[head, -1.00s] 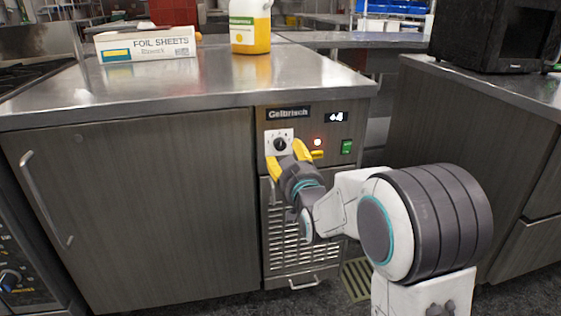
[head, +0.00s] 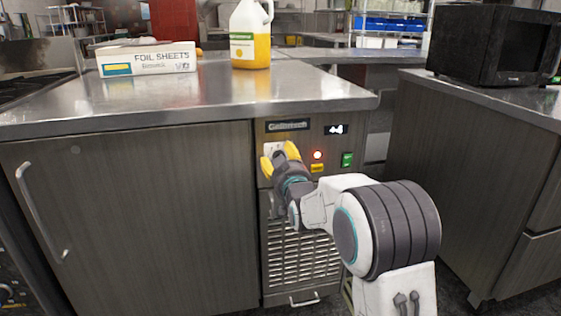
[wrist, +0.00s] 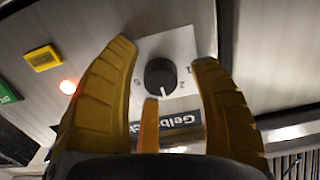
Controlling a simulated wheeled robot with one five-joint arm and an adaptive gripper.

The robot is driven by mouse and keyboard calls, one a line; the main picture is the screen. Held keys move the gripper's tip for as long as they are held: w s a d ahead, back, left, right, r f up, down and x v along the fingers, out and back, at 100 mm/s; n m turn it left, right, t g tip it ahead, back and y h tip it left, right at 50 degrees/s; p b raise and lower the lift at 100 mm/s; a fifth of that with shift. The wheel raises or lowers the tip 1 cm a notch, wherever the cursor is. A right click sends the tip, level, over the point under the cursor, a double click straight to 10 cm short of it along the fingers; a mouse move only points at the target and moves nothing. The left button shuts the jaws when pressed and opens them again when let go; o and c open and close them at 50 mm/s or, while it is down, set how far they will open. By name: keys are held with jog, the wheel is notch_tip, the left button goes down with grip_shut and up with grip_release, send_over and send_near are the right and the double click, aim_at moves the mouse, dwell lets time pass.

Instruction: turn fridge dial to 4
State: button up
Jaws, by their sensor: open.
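The fridge dial (wrist: 160,77) is a round black knob on a white plate with printed numbers. In the head view my gripper (head: 279,153) is in front of the plate and hides the knob. The fingers are open, and I cannot tell if they touch the plate. A small display (head: 336,130) on the panel seems to read 4 with a sign before it.
A microwave (head: 495,45) stands on the right counter.

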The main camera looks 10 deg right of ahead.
jog(key=shift+c, duration=0.2)
grip_shut()
dwell(0.6)
